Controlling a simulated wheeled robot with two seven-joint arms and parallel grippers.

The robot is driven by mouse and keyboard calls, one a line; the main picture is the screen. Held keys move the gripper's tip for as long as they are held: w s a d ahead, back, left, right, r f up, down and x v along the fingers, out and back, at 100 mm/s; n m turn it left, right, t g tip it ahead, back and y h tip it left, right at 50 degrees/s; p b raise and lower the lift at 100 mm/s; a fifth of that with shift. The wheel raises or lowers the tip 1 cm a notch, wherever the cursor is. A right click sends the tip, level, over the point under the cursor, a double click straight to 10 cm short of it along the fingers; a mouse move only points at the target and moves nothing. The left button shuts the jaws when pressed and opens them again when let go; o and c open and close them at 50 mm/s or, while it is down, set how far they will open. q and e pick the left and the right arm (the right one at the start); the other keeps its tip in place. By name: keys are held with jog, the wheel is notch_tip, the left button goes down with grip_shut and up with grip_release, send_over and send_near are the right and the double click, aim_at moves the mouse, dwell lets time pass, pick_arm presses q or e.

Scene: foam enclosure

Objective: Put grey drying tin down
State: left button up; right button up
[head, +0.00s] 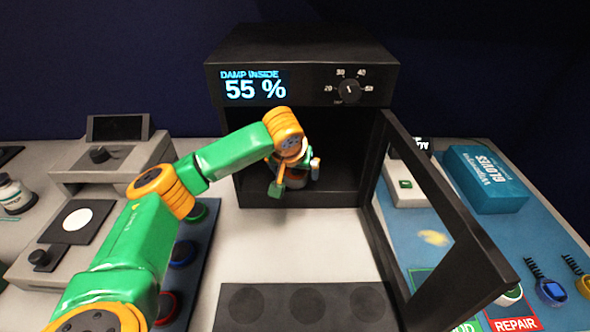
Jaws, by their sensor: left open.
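The black drying cabinet (300,50) stands at the back with its door (440,220) swung open to the right. Its display reads "DAMP INSIDE 55 %". My left arm reaches into the cabinet, and my left gripper (296,174) is open, low in the chamber near its floor. A small greyish round shape, likely the grey drying tin (297,183), shows between and below the fingers. The wrist and fingers hide most of it, so contact with the fingers or floor cannot be told. My right gripper is not in view.
A dark mat with round recesses (305,305) lies in front of the cabinet. A blue gloves box (485,180) and a blue mat with repair tags stand right, beyond the door.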

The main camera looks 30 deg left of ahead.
pick_arm(q)
jog(key=v, duration=1.2)
jog(key=shift+r, duration=0.2)
